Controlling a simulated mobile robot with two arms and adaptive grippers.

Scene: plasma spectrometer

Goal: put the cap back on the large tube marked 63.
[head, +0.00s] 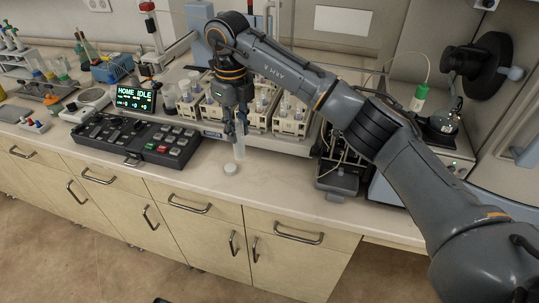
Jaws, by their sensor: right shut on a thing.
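My right gripper (236,130) reaches down over the front of the bench, shut on a pale translucent tube (239,149). The tube hangs roughly upright below the fingers, and its upper part is hidden by them. I cannot read a number on it. A small round white cap (230,168) lies on the bench top just below and in front of the tube, apart from it. My left gripper is not in view.
A black keypad box (134,137) stands left of the tube, with a display reading HOME IDLE (136,95) behind it. Racks of tubes (292,118) stand behind the gripper. A dark device (340,178) stands to the right. The bench front (190,180) around the cap is clear.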

